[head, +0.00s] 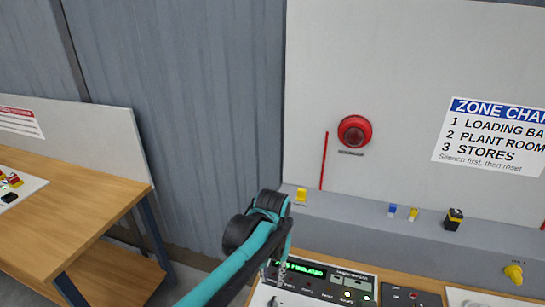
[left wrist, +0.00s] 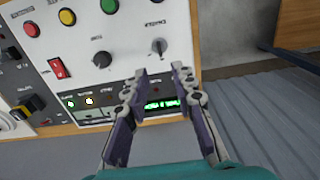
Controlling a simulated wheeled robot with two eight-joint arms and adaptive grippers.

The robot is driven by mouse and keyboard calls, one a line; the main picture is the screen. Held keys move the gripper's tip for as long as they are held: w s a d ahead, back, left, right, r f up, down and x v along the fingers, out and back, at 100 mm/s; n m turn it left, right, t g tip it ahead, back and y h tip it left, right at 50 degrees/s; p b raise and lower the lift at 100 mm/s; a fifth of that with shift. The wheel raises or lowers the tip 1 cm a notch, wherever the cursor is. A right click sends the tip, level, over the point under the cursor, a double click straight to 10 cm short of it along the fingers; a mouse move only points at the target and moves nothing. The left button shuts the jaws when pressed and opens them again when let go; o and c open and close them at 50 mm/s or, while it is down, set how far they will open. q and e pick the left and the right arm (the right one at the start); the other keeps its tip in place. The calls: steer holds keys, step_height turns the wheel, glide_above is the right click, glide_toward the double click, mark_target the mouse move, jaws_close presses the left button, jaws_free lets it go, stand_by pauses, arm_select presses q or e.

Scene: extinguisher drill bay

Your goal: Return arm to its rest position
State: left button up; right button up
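My teal left arm rises from the bottom of the head view, bends at a dark joint, and its left gripper (head: 279,274) points down in front of the control panel (head: 325,286). In the left wrist view the left gripper (left wrist: 160,72) has its two fingers apart with nothing between them. Beyond them is the white panel face (left wrist: 120,30) with coloured buttons, dark knobs and a red switch (left wrist: 60,68). The green display (left wrist: 163,105) shows partly between the fingers. I see no contact with the panel. My right gripper is in neither view.
A wooden table (head: 75,200) stands at the left. A grey ledge (head: 350,222) with small coloured controls runs behind the panel. Above it a red beacon (head: 355,131) and a zone chart (head: 492,135) are on the white wall board. Corrugated wall (head: 190,110) fills the space between.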

arm_select(q)
steer(key=s+a+f+n+t+b, duration=0.1)
steer(key=s+a+f+t+b, duration=0.1)
steer(key=s+a, duration=0.4)
steer(key=s+a+f+n+t+b, duration=0.2)
steer(key=s+a+t, duration=0.3)
steer(key=a, duration=0.6)
steer(key=shift+s+a+f+b, duration=0.2)
steer(key=shift+s+a+b, duration=0.2)
steer(key=shift+s+b, duration=0.35)
steer(key=shift+w, duration=0.15)
